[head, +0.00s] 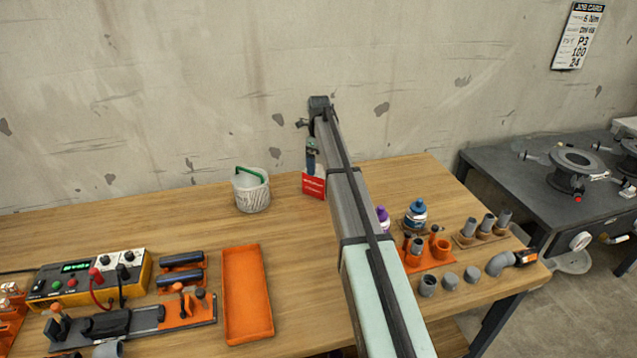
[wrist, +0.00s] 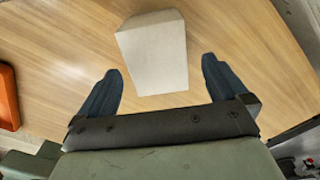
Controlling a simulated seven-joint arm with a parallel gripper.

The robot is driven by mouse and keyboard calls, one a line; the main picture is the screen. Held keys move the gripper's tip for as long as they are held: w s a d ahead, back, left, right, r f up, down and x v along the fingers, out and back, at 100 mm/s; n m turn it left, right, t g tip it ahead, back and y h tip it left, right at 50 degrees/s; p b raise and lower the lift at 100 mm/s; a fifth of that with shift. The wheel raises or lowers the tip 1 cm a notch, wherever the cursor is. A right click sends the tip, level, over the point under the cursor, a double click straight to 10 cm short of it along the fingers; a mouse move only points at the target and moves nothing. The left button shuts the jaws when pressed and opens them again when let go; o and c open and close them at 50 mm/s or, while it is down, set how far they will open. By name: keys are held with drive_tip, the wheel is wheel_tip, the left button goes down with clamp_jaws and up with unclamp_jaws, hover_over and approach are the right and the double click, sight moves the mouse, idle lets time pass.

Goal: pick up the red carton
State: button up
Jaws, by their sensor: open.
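In the head view my gripper (head: 312,160) points down over the carton. In the wrist view my gripper (wrist: 160,68) is open, one dark finger on each side. A pale box, apparently the carton (wrist: 152,52), lies ahead of and between the fingertips, with visible gaps on both sides. No red shows there.
A white basket (head: 251,190) with a green handle stands left of the carton. An orange tray (head: 247,295) lies nearer, also in the wrist view (wrist: 8,98). Purple and blue bottles (head: 416,213) and pipe fittings (head: 430,286) stand right of my arm. Bare wood surrounds the carton.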

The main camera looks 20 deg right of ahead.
sight(318, 171)
drive_tip(key=shift+s+a+f, duration=0.1)
drive_tip(key=shift+f, duration=1.45)
drive_tip(key=shift+s+a+f, duration=0.1)
drive_tip(key=shift+f, duration=1.45)
drive_tip(key=shift+c, duration=0.2)
drive_tip(key=c, duration=1.1)
